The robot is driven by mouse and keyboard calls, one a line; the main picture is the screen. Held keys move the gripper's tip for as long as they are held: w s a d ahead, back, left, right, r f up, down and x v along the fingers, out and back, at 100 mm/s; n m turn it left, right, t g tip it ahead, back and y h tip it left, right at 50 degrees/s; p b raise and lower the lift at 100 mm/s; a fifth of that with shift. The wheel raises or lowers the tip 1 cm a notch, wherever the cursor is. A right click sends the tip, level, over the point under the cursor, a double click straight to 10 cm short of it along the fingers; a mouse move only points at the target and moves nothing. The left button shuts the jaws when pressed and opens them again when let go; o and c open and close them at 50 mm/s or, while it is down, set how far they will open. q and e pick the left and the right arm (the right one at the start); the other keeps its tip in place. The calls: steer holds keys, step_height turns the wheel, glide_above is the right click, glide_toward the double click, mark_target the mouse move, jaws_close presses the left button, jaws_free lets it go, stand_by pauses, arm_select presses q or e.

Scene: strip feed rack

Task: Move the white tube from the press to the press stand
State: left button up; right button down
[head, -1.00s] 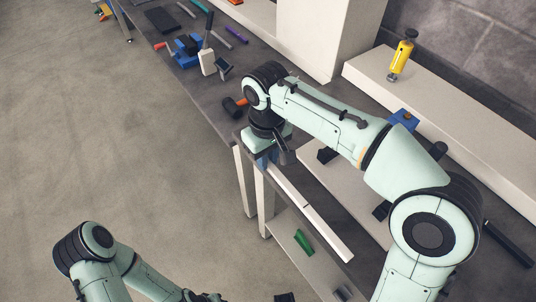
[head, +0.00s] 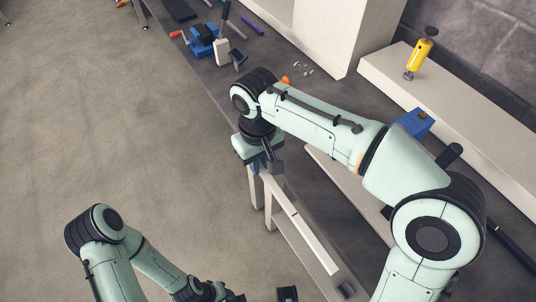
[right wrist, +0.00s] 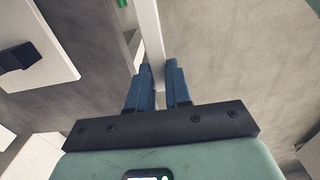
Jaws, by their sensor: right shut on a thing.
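My right gripper (head: 258,168) is shut on a long white bar, which I take to be the white tube (head: 307,232). In the right wrist view the tube (right wrist: 150,35) stands between the two blue fingers (right wrist: 158,75) and runs out of the top of the picture. I cannot make out the press stand. My left gripper is mostly cut off at the bottom edge.
A yellow bottle-like tool (head: 419,58) stands on the white ledge (head: 470,105). A blue vise-like tool (head: 203,42) and a white block with a black handle (head: 221,52) stand at the bench's far end. Open floor (head: 120,130) lies to the left.

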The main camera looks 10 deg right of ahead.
arm_select(q)
steer(key=shift+w+r+p, duration=0.3)
steer(key=shift+r+p, duration=0.2)
steer(key=shift+r, duration=0.15)
arm_select(e)
steer(key=s+a, duration=0.3)
steer(key=a, duration=0.4)
steer(key=shift+a, duration=0.2)
